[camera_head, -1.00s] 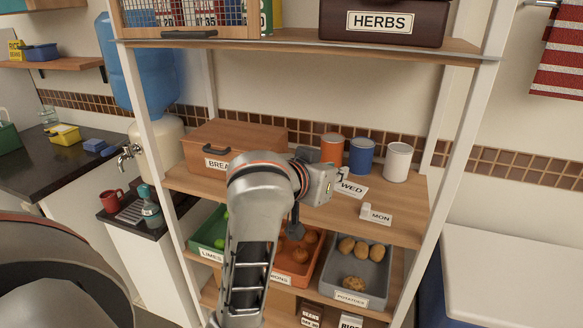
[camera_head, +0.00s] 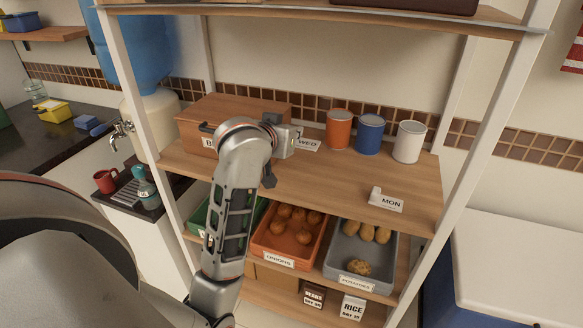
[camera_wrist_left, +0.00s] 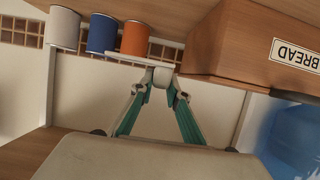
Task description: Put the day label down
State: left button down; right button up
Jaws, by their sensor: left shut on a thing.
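The white WED day label (camera_head: 309,145) is in my left gripper (camera_head: 296,143), just right of the bread box and left of the orange can. In the left wrist view my left gripper (camera_wrist_left: 160,88) is shut on the label (camera_wrist_left: 138,59), seen nearly edge-on and upside down. I cannot tell whether the label touches the shelf. The MON label (camera_head: 387,201) stands near the front right of the same wooden shelf (camera_head: 335,185). My right gripper is not in view.
The wooden bread box (camera_head: 235,108) is close on the left. The orange (camera_head: 339,130), blue (camera_head: 369,134) and white (camera_head: 409,142) cans stand along the back. The shelf's front middle is clear. Crates of onions (camera_head: 258,245) and potatoes (camera_head: 338,270) sit below.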

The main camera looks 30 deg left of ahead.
aim_at(291, 178)
pick_arm(q)
notch_tip(291, 178, down, 12)
jog(key=shift+r, duration=0.2)
jog(key=shift+f, duration=0.1)
dwell(0.3)
jog(key=c, duration=2)
grip_release()
jog(key=shift+o, duration=0.2)
